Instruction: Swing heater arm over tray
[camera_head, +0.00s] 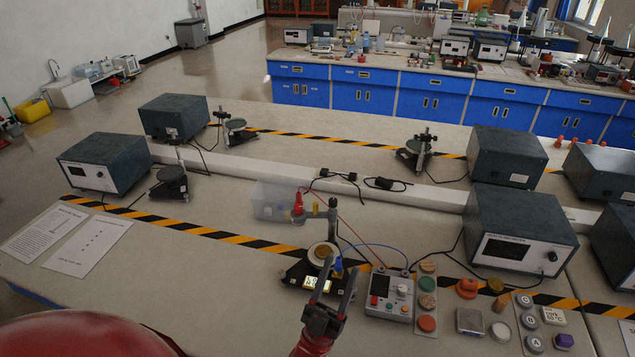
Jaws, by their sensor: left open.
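A small stand on a dark base (298,272) sits at the front middle of the bench. Its dark upright post (332,215) carries a short arm with a red head (298,204), which looks like the heater arm. The red head points left, beside a clear plastic tray (268,203); I cannot tell if it is over the tray's edge. A round pale dish (322,253) lies at the foot of the post. My left gripper (339,270) is open and empty in front of the stand, its fingers pointing up and overlapping the base. My right gripper is not in view.
A grey control box (391,295) with wires stands right of the stand. Coloured discs (427,300) and small pieces lie further right. A large dark instrument (517,235) stands behind them. Bench left of the stand is clear up to two paper sheets (88,247).

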